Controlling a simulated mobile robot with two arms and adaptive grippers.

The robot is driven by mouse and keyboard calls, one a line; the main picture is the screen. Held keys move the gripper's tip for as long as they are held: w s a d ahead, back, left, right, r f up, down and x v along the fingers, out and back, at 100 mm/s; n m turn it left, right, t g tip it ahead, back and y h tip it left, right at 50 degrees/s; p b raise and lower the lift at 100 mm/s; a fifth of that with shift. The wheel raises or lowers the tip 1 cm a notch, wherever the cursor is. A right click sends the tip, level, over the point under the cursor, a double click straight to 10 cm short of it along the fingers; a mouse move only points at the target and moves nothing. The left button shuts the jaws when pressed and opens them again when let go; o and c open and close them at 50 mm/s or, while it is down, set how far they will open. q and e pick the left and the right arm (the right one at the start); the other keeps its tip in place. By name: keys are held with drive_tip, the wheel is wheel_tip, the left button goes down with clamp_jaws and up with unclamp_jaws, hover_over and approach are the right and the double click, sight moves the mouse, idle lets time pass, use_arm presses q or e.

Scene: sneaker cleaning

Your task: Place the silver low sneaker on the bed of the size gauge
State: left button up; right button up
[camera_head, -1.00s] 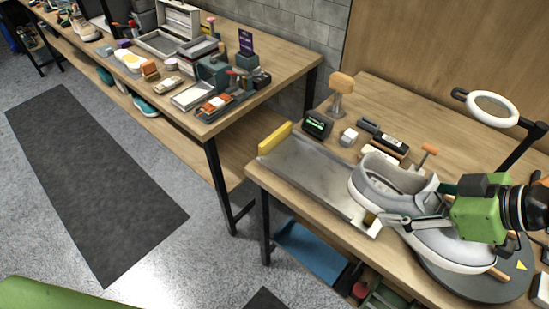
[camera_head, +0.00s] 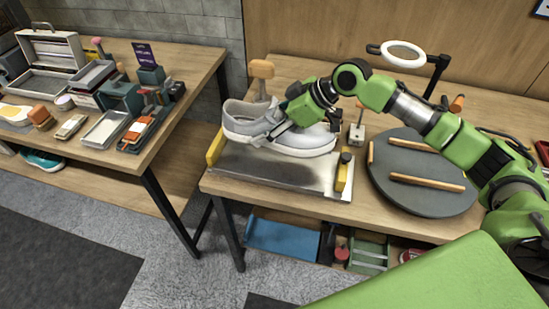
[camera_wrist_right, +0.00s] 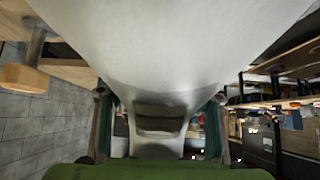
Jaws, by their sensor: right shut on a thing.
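The silver low sneaker (camera_head: 300,141) is upright over the size gauge in the head view, its heel end to the left and its toe to the right. My right gripper (camera_head: 272,136) is shut on the sneaker's side; the sneaker (camera_wrist_right: 170,50) fills the upper part of the right wrist view. The size gauge's metal bed (camera_head: 265,174) lies below it, with a yellow end block (camera_head: 216,147) at left and a yellow slider (camera_head: 342,175) at right. I cannot tell whether the sole touches the bed. My left gripper is not in view.
A round dark turntable (camera_head: 425,203) with wooden bars stands to the right of the gauge. A ring lamp (camera_head: 404,54) and a wooden-topped stand (camera_head: 262,70) are behind. A second bench (camera_head: 190,75) with trays and tools is at left. A blue bin (camera_head: 283,237) sits below.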

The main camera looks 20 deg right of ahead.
wheel_tip(320, 180, down, 4)
drive_tip(key=shift+f+p, duration=0.25)
drive_tip(key=shift+p, duration=0.1)
wheel_tip(320, 180, down, 4)
drive_tip(key=shift+f+p, duration=0.15)
drive_tip(key=shift+p, duration=0.2)
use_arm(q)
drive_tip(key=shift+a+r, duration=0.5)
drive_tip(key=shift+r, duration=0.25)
use_arm(e)
drive_tip(key=shift+f, duration=0.1)
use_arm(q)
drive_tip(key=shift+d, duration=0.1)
use_arm(e)
drive_tip(key=shift+f, duration=0.15)
drive_tip(key=o, duration=1.2)
drive_tip(key=shift+s, duration=0.1)
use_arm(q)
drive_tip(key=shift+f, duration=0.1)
use_arm(e)
drive_tip(key=shift+o, duration=0.2)
